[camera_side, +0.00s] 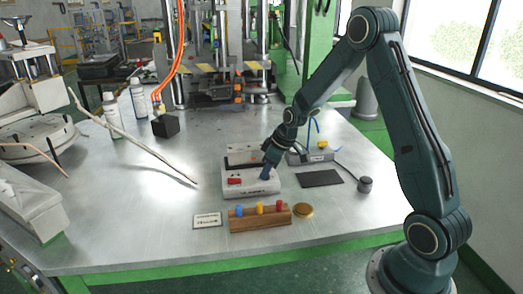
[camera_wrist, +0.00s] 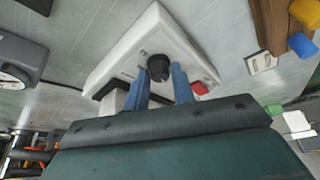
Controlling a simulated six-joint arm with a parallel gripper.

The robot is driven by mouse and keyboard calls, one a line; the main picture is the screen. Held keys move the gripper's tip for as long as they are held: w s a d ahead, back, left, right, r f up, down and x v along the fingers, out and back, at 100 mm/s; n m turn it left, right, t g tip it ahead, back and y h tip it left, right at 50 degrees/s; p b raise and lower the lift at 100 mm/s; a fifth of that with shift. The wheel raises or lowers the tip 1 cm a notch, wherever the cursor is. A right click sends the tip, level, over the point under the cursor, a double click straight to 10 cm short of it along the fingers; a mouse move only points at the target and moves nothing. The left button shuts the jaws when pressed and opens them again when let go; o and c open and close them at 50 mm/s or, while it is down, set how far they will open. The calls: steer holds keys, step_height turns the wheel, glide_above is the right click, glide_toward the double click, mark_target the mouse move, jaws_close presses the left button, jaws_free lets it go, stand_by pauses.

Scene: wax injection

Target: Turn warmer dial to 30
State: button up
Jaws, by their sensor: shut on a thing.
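The warmer is a white box (camera_side: 237,187) on the metal table in the side view, with a red part (camera_side: 234,181) on its top. In the wrist view the white warmer (camera_wrist: 125,62) fills the upper middle, and its black round dial (camera_wrist: 158,66) sits between the fingertips. My gripper (camera_wrist: 160,78) has blue fingers, one on each side of the dial, shut on it. In the side view my gripper (camera_side: 266,172) points down onto the right part of the warmer. The dial is hidden there, and I cannot read its setting.
A wooden block (camera_side: 259,221) with blue, yellow and red pegs stands in front of the warmer. A brass disc (camera_side: 303,210), a white label card (camera_side: 207,220) and a dark flat pad (camera_side: 319,179) lie nearby.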

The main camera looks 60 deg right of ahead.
steer(key=shift+n+y, duration=0.3)
steer(key=shift+n, duration=0.6)
steer(key=o, duration=1)
steer(key=shift+r, duration=0.1)
steer(key=v, duration=1.3)
steer(key=shift+d+r, duration=0.1)
steer(key=shift+r, duration=0.2)
